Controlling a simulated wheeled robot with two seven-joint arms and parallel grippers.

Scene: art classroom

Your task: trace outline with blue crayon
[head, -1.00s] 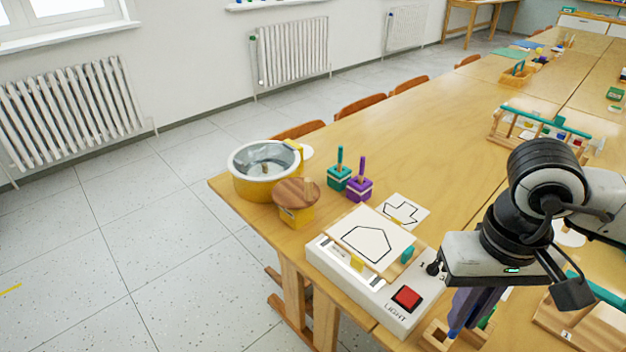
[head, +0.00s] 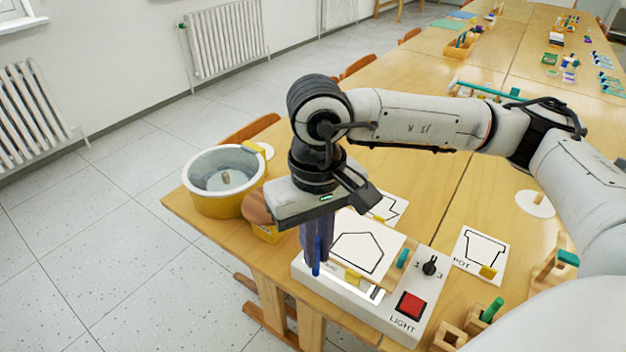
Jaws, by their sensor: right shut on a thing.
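My right gripper (head: 316,240) points down over the left part of the light box and is shut on the blue crayon (head: 316,262), a thin blue stick held upright. The crayon's tip is close to the left edge of the paper; I cannot tell if it touches. The white paper with a black house-like outline (head: 362,250) lies on the light box (head: 372,314), which has a red button (head: 410,305) and a black knob (head: 430,265). My gripper hides part of the paper's left side. My left gripper is not in view.
A card with a pot outline (head: 482,250) lies to the right. A wooden holder with a green crayon (head: 490,312) is at the front right.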

